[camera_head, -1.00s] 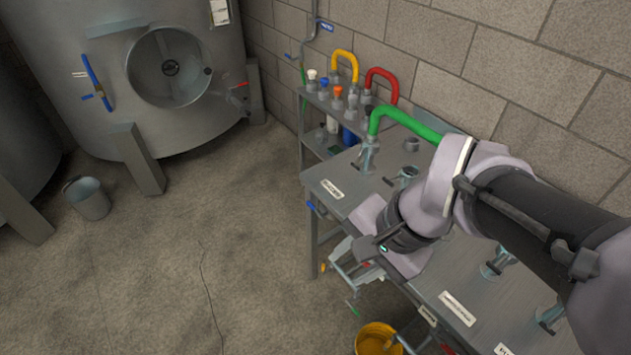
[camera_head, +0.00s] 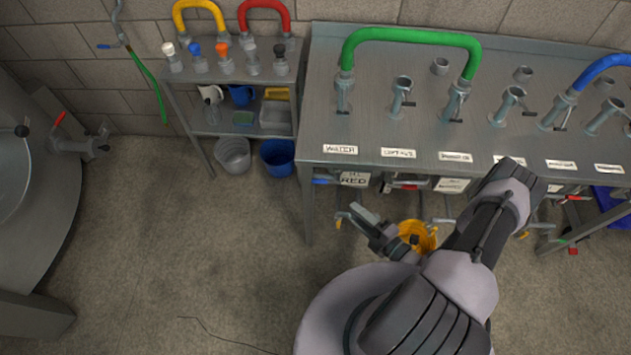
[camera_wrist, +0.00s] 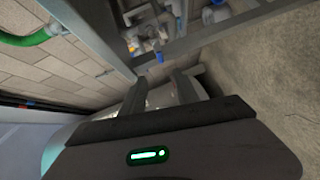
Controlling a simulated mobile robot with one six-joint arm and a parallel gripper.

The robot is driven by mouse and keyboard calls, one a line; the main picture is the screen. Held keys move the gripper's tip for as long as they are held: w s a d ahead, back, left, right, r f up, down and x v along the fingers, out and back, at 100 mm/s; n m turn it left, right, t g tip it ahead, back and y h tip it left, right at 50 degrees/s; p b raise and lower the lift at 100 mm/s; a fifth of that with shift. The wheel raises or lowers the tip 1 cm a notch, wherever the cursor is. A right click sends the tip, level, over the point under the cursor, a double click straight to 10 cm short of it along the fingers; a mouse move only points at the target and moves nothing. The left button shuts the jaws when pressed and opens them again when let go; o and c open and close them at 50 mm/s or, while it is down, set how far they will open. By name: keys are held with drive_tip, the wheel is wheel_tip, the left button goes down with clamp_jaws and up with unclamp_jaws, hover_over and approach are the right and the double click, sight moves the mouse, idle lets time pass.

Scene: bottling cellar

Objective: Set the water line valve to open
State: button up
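The WATER label (camera_head: 340,149) is on the front edge of the steel bench (camera_head: 430,120). Above it, a green hose (camera_head: 410,36) joins the WATER port to another port further right. Just below the label, a blue lever (camera_head: 322,181) points sideways under the bench edge, beside a hanging tag. A second blue lever (camera_head: 107,46) is on the wall pipe at the far left; I cannot tell which lever is the water line valve. My gripper (camera_head: 352,216) is below and in front of the bench edge, apart from the levers. In the wrist view its fingers (camera_wrist: 162,92) are apart and empty, with a blue piece (camera_wrist: 159,57) beyond them.
A yellow bucket (camera_head: 416,236) stands on the floor beside my gripper. A small shelf (camera_head: 215,128) with bottles and cups is left of the bench, with a grey bucket (camera_head: 233,154) and a blue bucket (camera_head: 279,157).

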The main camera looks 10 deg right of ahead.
drive_tip(key=b+x, duration=0.4)
drive_tip(key=x, duration=1.1)
drive_tip(key=shift+w+a, duration=0.25)
drive_tip(key=shift+w, duration=0.05)
clamp_jaws()
idle(0.4)
